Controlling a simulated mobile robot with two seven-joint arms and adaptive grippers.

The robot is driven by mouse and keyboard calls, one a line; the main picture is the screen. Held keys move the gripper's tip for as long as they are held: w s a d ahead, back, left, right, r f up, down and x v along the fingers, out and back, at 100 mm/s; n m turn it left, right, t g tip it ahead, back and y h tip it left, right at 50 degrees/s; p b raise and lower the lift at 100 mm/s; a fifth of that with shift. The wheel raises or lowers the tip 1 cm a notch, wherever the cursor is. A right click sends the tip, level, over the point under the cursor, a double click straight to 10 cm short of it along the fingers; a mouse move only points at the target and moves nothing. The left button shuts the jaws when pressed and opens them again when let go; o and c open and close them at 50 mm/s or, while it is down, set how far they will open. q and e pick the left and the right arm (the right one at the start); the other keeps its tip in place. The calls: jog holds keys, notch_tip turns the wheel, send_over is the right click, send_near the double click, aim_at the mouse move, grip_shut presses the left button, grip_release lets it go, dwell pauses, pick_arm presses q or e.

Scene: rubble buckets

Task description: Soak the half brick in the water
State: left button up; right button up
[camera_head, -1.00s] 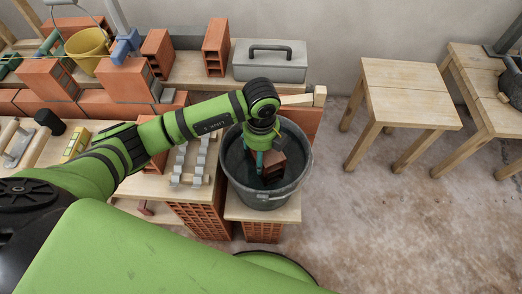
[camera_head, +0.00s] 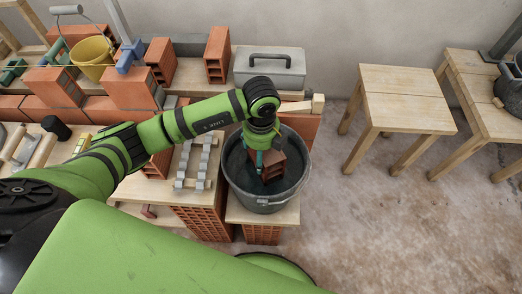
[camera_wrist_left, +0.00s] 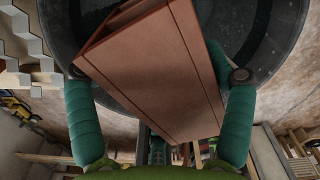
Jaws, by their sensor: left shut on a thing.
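The half brick (camera_head: 272,165) is reddish-brown and hangs tilted inside the mouth of the dark grey bucket (camera_head: 266,203). My left gripper (camera_head: 262,161) points down over the bucket and is shut on the brick. In the left wrist view the brick (camera_wrist_left: 158,75) sits between the two green fingers (camera_wrist_left: 160,100), with the bucket's dark inside (camera_wrist_left: 258,25) behind it. Dark water (camera_head: 238,170) shows around the brick. I cannot tell whether the brick's lower end touches the water. My right gripper is not in view.
The bucket stands on a low board (camera_head: 236,210) over hollow bricks. A grey toolbox (camera_head: 270,68), a yellow bucket (camera_head: 90,55) and several bricks stand behind and left. A wooden stool (camera_head: 405,105) is at right. The floor (camera_head: 390,230) in front is clear.

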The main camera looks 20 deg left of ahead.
pick_arm(q)
notch_tip(320, 180, up, 4)
jog(key=p, duration=0.2)
jog(key=shift+p, duration=0.3)
notch_tip(320, 180, up, 4)
jog(key=p, duration=0.3)
jog(key=shift+f, duration=0.1)
jog(key=shift+f, duration=0.1)
dwell(0.3)
notch_tip(320, 180, up, 4)
jog(key=p, duration=0.3)
dwell(0.6)
